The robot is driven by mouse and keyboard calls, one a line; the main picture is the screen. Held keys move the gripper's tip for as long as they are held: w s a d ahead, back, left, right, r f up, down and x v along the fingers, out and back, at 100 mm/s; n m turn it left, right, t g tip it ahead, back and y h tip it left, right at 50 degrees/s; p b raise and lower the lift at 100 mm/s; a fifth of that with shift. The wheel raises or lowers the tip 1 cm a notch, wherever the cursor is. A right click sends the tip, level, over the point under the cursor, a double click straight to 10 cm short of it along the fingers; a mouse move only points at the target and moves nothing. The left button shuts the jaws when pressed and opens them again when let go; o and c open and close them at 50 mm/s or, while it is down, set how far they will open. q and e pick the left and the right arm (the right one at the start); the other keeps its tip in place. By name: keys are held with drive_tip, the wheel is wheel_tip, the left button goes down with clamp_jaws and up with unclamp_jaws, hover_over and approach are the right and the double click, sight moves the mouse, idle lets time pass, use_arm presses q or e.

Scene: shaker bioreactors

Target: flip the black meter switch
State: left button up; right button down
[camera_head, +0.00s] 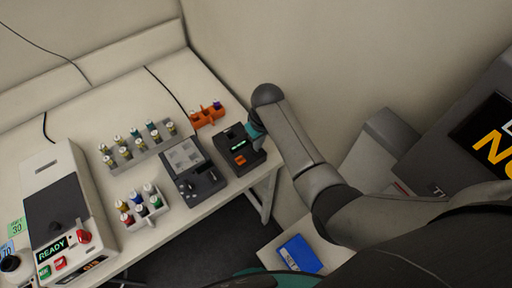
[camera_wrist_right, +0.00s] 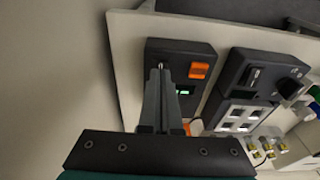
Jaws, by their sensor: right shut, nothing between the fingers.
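The black meter (camera_head: 233,158) is a small black box near the right end of the bench, with a green-lit display and an orange part. In the right wrist view the meter (camera_wrist_right: 205,50) shows an orange rocker (camera_wrist_right: 199,70) and a green display (camera_wrist_right: 184,92). My right gripper (camera_head: 257,140) is over the meter's right side, fingers shut and empty. In the wrist view its fingertips (camera_wrist_right: 161,70) lie beside the rocker, at a small shiny piece (camera_wrist_right: 160,65) that may be a toggle. Contact cannot be told. My left gripper is not in view.
A second black device (camera_head: 206,181) stands left of the meter. An orange rack (camera_head: 206,117) is behind it. Vial racks (camera_head: 137,150) and a white machine reading READY (camera_head: 82,205) are further left. A wall rises behind; the bench edge is close in front.

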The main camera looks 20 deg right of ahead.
sight(258, 152)
drive_tip(key=shift+f+b, duration=0.55)
drive_tip(key=shift+f, duration=0.35)
idle(0.7)
drive_tip(key=shift+r, duration=0.1)
wheel_tip(258, 152, up, 3)
drive_tip(key=p, duration=0.3)
drive_tip(key=shift+f, duration=0.2)
drive_tip(key=shift+r, duration=2.15)
drive_tip(key=shift+s+f, duration=0.1)
